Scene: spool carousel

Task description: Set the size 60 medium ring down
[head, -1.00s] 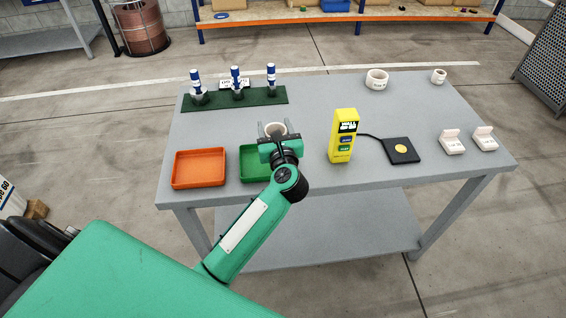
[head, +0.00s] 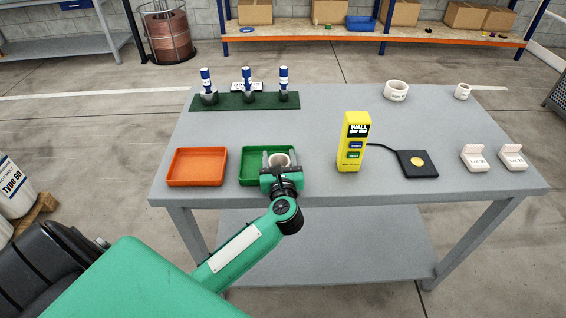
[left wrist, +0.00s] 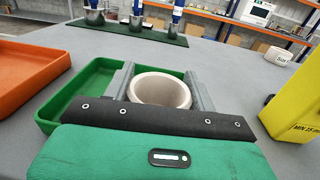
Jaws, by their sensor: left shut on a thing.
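A pale, cream-coloured ring (head: 279,160) is between the fingers of my left gripper (head: 279,158), which is shut on it. It also shows in the left wrist view (left wrist: 160,90) as a wide, open-topped ring between the two grey fingers. The ring is over the right part of the green tray (head: 253,165). Whether it touches the tray floor is hidden by the gripper. No size marking can be read on it. My right gripper is not in view.
An orange tray (head: 197,167) lies left of the green one. A yellow gauge (head: 352,142) stands to the right, cabled to a black pad (head: 417,164). Blue-handled tools stand on a dark green mat (head: 225,103).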

